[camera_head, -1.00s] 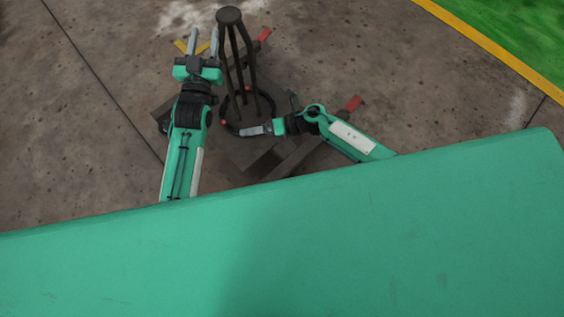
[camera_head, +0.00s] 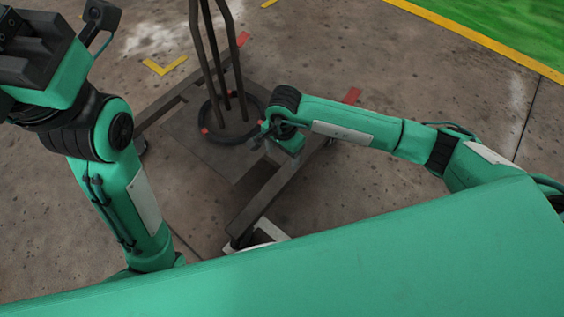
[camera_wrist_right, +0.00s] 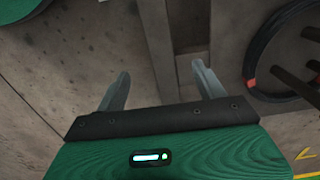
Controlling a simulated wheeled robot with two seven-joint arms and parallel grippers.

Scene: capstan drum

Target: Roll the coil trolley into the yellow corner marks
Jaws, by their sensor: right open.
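The coil trolley (camera_head: 187,146) is a dark low frame with a flat plate, upright dark posts (camera_head: 215,70) and a black coil (camera_head: 216,136) with red marks around their foot. One yellow corner mark (camera_head: 165,66) lies on the floor beyond the trolley's upper left side; another (camera_head: 268,3) is cut by the top edge. My right gripper (camera_head: 272,142) is over the trolley's right side, its fingers mostly hidden from the head. In the right wrist view it (camera_wrist_right: 160,86) is open and empty, with a trolley beam below. My left gripper (camera_head: 50,60) is raised at upper left, fingers unclear.
A yellow line (camera_head: 470,35) borders a green floor at upper right. A white part (camera_head: 262,232) shows at the near beam end.

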